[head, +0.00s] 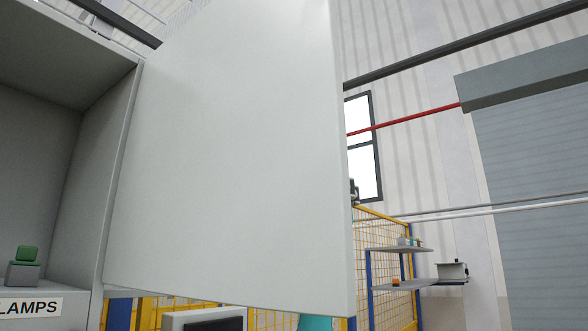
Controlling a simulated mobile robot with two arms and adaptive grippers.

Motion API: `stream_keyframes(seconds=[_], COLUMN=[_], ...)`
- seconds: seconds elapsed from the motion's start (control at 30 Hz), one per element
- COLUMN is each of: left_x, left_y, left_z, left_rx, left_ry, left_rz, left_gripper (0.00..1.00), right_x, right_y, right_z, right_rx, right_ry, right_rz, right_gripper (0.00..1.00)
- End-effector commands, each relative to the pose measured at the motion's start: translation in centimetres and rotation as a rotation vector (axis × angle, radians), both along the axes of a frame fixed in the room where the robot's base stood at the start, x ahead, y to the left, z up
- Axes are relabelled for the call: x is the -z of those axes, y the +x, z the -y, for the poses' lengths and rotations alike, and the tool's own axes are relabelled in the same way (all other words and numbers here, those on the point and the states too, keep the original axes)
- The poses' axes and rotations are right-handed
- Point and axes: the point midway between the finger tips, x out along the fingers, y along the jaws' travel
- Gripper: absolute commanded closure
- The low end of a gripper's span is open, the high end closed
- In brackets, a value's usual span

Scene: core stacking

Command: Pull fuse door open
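A large pale grey door panel (225,150) fills the middle of the head view. Its left edge meets the front edge of a grey open cabinet (95,165), and the panel stands swung out from the cabinet front, so the interior shows at left. No handle is visible on the face I see. A label reading "LAMPS" (30,307) is on the cabinet at lower left; no fuse label is visible. Neither of my grippers can be made out. A small dark piece (354,190) shows just past the door's right edge; I cannot tell what it is.
A green block on a grey block (24,264) sits inside the cabinet. Behind the door are a yellow mesh fence (385,240), a shelf unit (402,285) with small items, and a grey roller shutter (535,190). The door hides much of the room behind it.

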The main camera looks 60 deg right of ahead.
Motion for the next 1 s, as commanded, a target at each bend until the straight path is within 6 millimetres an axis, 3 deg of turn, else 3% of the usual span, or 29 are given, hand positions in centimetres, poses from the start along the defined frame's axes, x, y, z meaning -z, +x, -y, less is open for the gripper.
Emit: stream_keyframes(seconds=[0.57, 0.73, 1.0], left_x=[-0.22, -0.23, -0.22], left_y=[0.03, 0.06, 0.16], left_z=[-0.52, -0.55, -0.59], left_rx=[0.0, -0.001, -0.002], left_ry=[0.006, 0.007, 0.006], left_rz=[0.0, 0.001, 0.003], left_gripper=[0.51, 0.51, 0.51], right_x=[0.0, 0.0, 0.0], right_y=[-0.29, -0.3, -0.27], right_z=[0.58, 0.57, 0.68], right_rx=[-0.015, -0.016, -0.016], right_ry=[0.001, 0.001, 0.001], right_rz=[-0.001, -0.001, -0.001], right_gripper=[1.0, 0.79, 0.79])
